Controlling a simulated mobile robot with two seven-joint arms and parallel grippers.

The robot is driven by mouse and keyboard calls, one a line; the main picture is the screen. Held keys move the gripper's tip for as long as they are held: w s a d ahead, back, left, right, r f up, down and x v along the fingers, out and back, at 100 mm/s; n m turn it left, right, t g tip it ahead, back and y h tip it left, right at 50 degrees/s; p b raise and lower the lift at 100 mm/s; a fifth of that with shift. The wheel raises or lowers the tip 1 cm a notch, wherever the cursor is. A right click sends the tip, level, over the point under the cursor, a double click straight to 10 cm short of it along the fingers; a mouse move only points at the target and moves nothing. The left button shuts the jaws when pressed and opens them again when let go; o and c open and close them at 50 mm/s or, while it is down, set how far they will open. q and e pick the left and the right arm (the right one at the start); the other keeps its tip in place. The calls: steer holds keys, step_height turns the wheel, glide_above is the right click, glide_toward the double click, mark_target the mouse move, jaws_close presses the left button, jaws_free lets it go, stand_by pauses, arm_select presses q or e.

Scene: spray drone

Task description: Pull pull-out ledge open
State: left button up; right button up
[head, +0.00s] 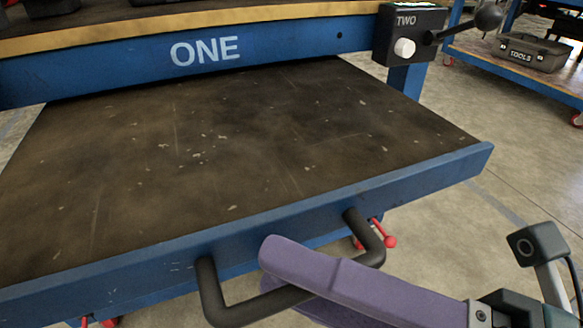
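The pull-out ledge (215,165) is a dark, scuffed board with a blue front edge, extended well out from under the blue beam marked ONE (205,51). A black bar handle (213,290) is fixed on its front edge. My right gripper (285,272), with purple fingers, comes in from the lower right. Its fingers lie on both sides of the handle's bar and appear closed on it; they hide the middle of the bar. My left gripper is out of view.
A black box marked TWO (410,35) with a white knob and a ball-ended lever stands at the upper right. A TOOLS case (533,53) sits on another bench behind. Red parts (389,241) show below the ledge.

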steer(key=p+v, duration=0.1)
steer(key=v, duration=0.9)
steer(key=shift+p, duration=0.4)
